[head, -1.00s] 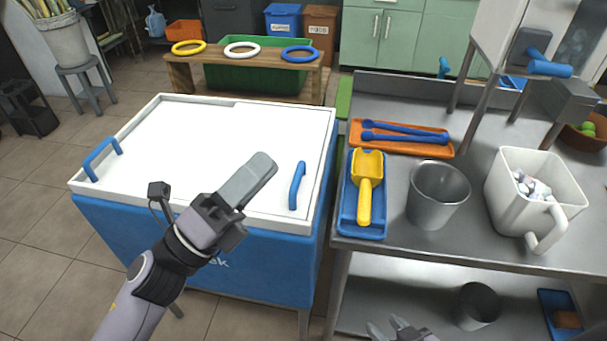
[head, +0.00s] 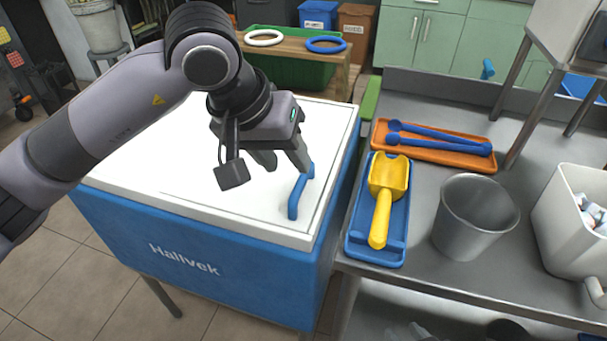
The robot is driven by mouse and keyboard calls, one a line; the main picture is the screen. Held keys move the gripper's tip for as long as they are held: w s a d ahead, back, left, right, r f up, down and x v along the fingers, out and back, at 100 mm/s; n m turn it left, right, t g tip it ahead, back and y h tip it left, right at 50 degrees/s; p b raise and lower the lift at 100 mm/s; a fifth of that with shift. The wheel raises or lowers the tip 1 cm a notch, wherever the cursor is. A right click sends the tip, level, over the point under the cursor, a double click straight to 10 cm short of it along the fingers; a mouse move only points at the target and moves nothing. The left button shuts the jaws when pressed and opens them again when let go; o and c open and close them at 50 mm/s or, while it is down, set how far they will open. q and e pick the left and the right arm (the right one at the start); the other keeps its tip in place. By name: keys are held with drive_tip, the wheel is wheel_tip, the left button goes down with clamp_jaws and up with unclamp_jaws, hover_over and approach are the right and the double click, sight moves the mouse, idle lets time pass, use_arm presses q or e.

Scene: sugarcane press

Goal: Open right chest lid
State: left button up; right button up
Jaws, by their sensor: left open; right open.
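The blue chest (head: 205,240) with a white top stands left of the metal counter. Its right lid (head: 255,205) lies flat and closed. The blue right handle (head: 298,194) stands up near the lid's right edge. My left gripper (head: 285,163) points down over the lid, its fingers apart, with one fingertip close to the top of the handle. I cannot tell whether it touches the handle. My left arm hides the left part of the chest top and the left handle.
On the metal counter (head: 425,230) right of the chest are a blue tray with a yellow scoop (head: 385,200), a metal bucket (head: 473,215), an orange tray (head: 435,147) and a white container (head: 570,225). A wooden bench with rings (head: 300,48) stands behind the chest.

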sight(299, 181)
use_arm(q)
drive_tip(key=x, duration=0.7)
drive_tip(key=shift+w+a, duration=0.3)
clamp_jaws()
